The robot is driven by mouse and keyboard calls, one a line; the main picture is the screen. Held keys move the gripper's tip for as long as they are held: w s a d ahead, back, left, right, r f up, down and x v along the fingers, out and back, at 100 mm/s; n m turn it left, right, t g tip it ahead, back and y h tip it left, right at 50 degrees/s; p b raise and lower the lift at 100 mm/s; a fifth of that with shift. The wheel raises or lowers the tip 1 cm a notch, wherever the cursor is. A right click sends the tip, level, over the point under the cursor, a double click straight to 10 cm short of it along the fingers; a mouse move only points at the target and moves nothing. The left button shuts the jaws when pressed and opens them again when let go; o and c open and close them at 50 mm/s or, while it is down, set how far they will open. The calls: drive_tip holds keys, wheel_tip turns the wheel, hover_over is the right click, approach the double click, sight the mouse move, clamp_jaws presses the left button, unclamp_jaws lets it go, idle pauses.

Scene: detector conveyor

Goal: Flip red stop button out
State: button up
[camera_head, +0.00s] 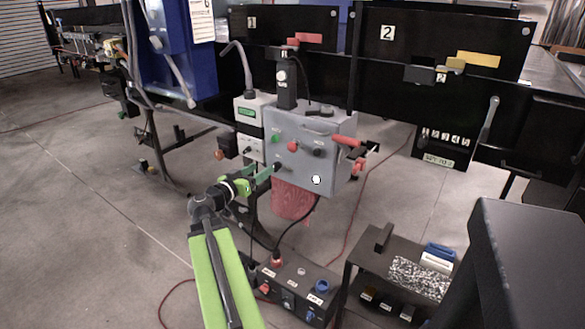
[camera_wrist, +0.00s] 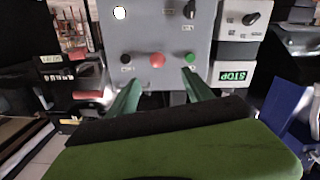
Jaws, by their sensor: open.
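The grey control box (camera_head: 308,176) has a round red button (camera_head: 293,146) on its front panel, between a green button (camera_head: 275,138) and a black button (camera_head: 318,152). In the wrist view the red button (camera_wrist: 157,60) appears between and just beyond the fingertips. The grey panel (camera_wrist: 150,30) fills the upper middle of that view, rotated against the head view. My gripper (camera_head: 263,171) is open, with its green fingers apart in front of the panel, below and left of the button. The fingers (camera_wrist: 160,77) show nothing between them. Contact with the panel cannot be told.
A red handle (camera_head: 347,140) sticks out at the box's right side. A smaller light-grey box (camera_head: 250,145) adjoins on the left. A dark control box (camera_head: 298,288) stands below, near a small black table (camera_head: 372,262). Open floor (camera_head: 90,230) lies at left.

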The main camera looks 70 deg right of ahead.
sight(291, 148)
drive_tip(key=x, duration=0.6)
drive_tip(key=r+x, duration=0.1)
drive_tip(key=x, duration=0.5)
drive_tip(key=s+x, duration=0.1)
drive_tip(key=x, duration=0.5)
drive_tip(key=shift+r, duration=0.15)
drive_tip(key=shift+c, duration=0.2)
clamp_jaws()
